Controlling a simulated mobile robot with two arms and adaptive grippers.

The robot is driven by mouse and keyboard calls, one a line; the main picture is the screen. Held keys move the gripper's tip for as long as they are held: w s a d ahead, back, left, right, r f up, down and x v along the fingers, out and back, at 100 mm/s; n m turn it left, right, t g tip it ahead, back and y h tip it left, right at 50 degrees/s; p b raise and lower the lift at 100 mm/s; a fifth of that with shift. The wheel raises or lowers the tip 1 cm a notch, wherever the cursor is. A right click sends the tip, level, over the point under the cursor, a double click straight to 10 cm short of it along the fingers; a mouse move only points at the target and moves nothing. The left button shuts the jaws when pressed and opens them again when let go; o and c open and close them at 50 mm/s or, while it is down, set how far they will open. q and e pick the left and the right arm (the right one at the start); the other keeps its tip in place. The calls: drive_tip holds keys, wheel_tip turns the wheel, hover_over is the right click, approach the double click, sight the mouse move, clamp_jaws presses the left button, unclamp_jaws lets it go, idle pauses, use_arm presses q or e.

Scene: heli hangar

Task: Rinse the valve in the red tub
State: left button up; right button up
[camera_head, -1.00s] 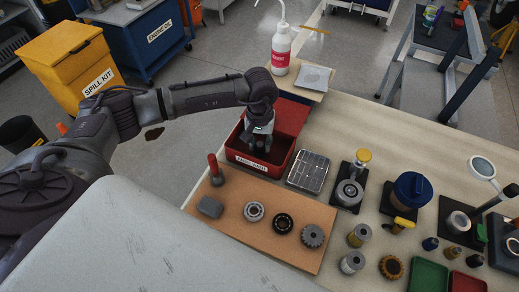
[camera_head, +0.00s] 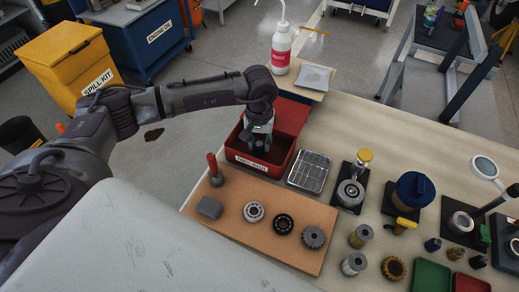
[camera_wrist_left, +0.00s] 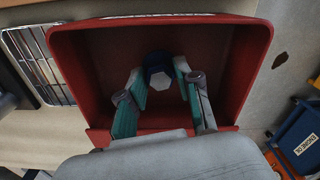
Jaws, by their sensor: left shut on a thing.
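The red tub (camera_head: 283,165) stands open at the left end of the workbench, with a white label on its front wall. It fills most of the left wrist view (camera_wrist_left: 248,75). My left gripper (camera_head: 260,140) points down into the tub, between its walls. Its fingers (camera_wrist_left: 160,76) are shut on the valve (camera_wrist_left: 159,80), a small part with a pale flat face and a dark blue body. The valve is inside the tub's opening; I cannot tell whether it touches the floor of the tub. My right gripper is not in view.
A wire rack (camera_head: 309,171) stands just right of the tub. In front, a brown mat (camera_head: 290,248) holds a red-handled brush (camera_head: 214,172), a grey block (camera_head: 209,207) and several round parts. A white bottle (camera_head: 281,50) stands behind the tub. Jars and fixtures crowd the right side.

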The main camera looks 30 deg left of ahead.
sight(259, 144)
use_arm(q)
drive_tip(key=shift+r, duration=0.1)
drive_tip(key=shift+r+p, duration=0.65)
drive_tip(key=shift+r, duration=0.45)
drive_tip(key=shift+r+p, duration=1.45)
drive_tip(key=shift+r, duration=1.65)
wheel_tip(259, 144, up, 4)
drive_tip(key=shift+f+p, duration=0.1)
drive_tip(key=shift+p, duration=0.7)
